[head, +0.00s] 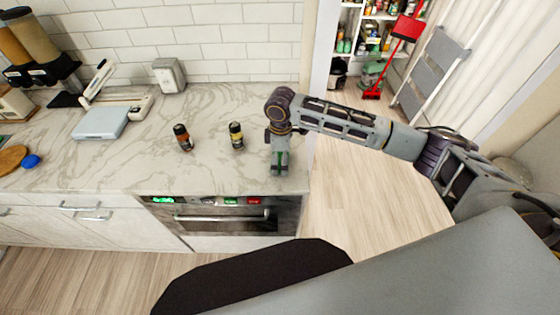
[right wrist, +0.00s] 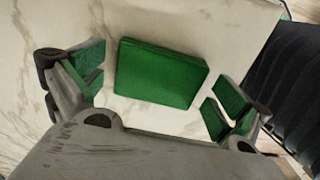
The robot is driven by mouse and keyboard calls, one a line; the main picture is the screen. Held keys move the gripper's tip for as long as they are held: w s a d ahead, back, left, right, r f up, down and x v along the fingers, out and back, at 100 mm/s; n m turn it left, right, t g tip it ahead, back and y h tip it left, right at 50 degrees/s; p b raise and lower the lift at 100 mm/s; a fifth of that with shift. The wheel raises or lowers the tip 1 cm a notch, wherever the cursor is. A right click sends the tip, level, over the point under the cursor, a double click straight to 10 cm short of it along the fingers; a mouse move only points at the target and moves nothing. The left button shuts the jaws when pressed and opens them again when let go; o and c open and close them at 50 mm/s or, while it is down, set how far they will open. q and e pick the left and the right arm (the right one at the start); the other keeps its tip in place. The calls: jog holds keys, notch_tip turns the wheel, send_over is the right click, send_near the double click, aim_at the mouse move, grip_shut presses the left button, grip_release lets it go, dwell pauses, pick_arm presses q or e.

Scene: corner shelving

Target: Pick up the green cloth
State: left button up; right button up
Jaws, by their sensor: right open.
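The green cloth (right wrist: 160,72) shows in the right wrist view as a folded, flat rectangular block lying on the pale marble counter. My right gripper (right wrist: 168,88) is open, with one green-padded finger on each side of the cloth and a gap to it on both sides. In the head view my right gripper (head: 279,168) points down over the counter's right end, near its front edge. There I cannot tell the cloth's green from the finger pads. My left gripper is not in view.
The marble counter (head: 215,170) is clear around the gripper. Two small dark bottles, one with an orange label (head: 183,138) and one with a yellow label (head: 236,136), stand to its left. An oven (head: 225,215) sits below the counter. Open floor (head: 360,205) lies to the right.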

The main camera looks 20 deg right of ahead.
jog(key=c, duration=0.9)
jog(key=shift+r, duration=0.1)
jog(key=shift+r+b, duration=0.3)
jog(key=shift+r, duration=4.6)
jog(key=o, duration=0.4)
jog(key=shift+c, duration=1.4)
